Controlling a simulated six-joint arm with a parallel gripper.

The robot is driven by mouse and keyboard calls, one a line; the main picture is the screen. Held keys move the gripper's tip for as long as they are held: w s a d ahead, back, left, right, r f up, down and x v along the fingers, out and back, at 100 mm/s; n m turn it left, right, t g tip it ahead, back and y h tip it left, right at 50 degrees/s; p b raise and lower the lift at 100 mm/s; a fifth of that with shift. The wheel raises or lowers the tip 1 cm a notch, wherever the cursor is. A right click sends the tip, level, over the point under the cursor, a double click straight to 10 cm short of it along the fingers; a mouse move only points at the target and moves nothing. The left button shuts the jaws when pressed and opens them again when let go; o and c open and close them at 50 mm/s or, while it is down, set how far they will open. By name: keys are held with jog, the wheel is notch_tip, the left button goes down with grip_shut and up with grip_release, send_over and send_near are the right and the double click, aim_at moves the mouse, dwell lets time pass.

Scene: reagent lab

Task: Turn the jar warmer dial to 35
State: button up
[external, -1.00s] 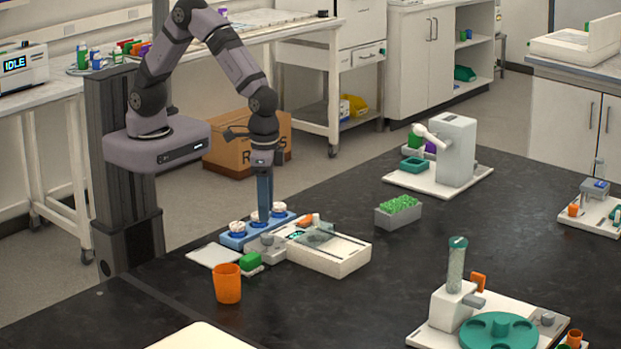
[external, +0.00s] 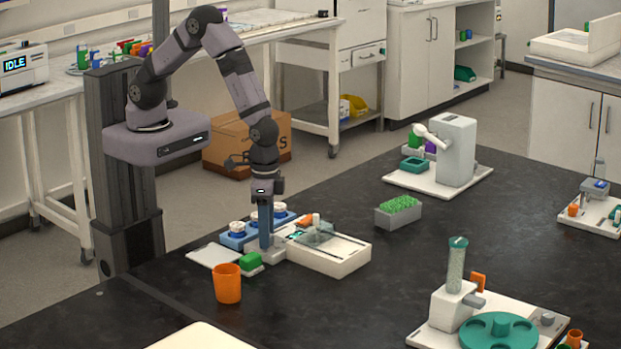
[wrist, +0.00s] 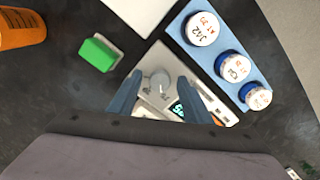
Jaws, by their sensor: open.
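The jar warmer (external: 330,255) is a low white unit on the black bench, with a grey dial at its left end. In the wrist view the round dial (wrist: 159,80) sits on the white panel with printed marks around it, too small to read. A small lit display (wrist: 178,108) is beside it, partly hidden by a finger. My gripper (wrist: 154,85) is open and points down, with its blue fingers on either side of the dial. I cannot tell whether they touch it. In the external view my gripper (external: 265,246) hides the dial.
A blue rack (external: 234,241) with white-capped jars stands just behind. A green block (external: 251,260) and an orange cup (external: 227,284) are close to the left and front. A grey box of green items (external: 398,211) stands farther right.

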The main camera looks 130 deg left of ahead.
jog(key=shift+c, duration=0.4)
jog(key=c, duration=1)
